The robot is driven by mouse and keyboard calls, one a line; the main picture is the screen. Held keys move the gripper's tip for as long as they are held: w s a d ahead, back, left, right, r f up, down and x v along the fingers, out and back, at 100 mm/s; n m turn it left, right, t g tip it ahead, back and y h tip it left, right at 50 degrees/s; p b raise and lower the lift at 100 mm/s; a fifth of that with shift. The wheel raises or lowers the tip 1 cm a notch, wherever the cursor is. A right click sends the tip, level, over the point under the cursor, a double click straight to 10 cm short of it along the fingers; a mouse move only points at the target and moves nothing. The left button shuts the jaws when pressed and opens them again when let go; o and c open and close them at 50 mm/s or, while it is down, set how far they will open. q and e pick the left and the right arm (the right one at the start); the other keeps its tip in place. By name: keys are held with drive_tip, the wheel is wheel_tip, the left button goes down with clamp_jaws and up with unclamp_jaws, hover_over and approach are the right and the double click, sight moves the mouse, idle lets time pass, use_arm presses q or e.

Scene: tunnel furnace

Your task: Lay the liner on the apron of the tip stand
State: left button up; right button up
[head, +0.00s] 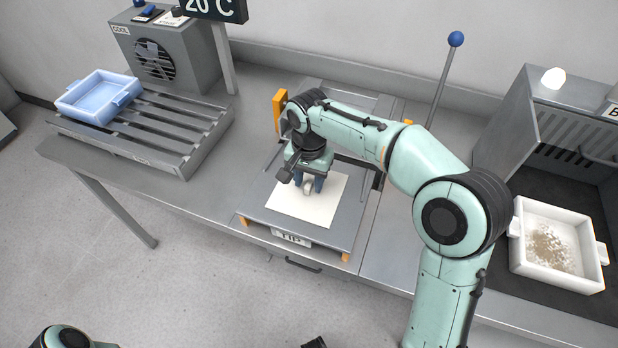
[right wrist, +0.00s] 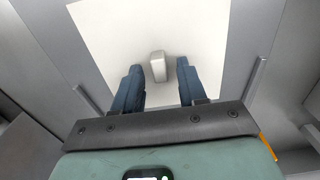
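The liner, a cream square sheet (head: 318,211) with a small pale grip block (right wrist: 158,66) on it, lies flat on the grey plate of the tip stand (head: 341,225), behind the stand's TIP label. My right gripper (head: 308,188) is over the sheet, pointing down. In the right wrist view its two blue fingers (right wrist: 158,85) are apart, one on each side of the block, with a visible gap at both sides. In the head view the arm and fingers partly hide the sheet and block. My left gripper does not show.
A blue tray (head: 97,97) sits on the slatted cooling rack (head: 150,130) at left. A white tray with brownish grains (head: 520,232) stands before the furnace at right. Bare bench lies left of the stand.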

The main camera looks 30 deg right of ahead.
sight(309, 183)
drive_tip(key=shift+r, duration=0.1)
use_arm(q)
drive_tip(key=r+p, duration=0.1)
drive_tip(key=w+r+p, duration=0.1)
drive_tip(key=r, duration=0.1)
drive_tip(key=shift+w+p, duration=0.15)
drive_tip(key=shift+p, duration=0.25)
use_arm(e)
wheel_tip(309, 183, up, 12)
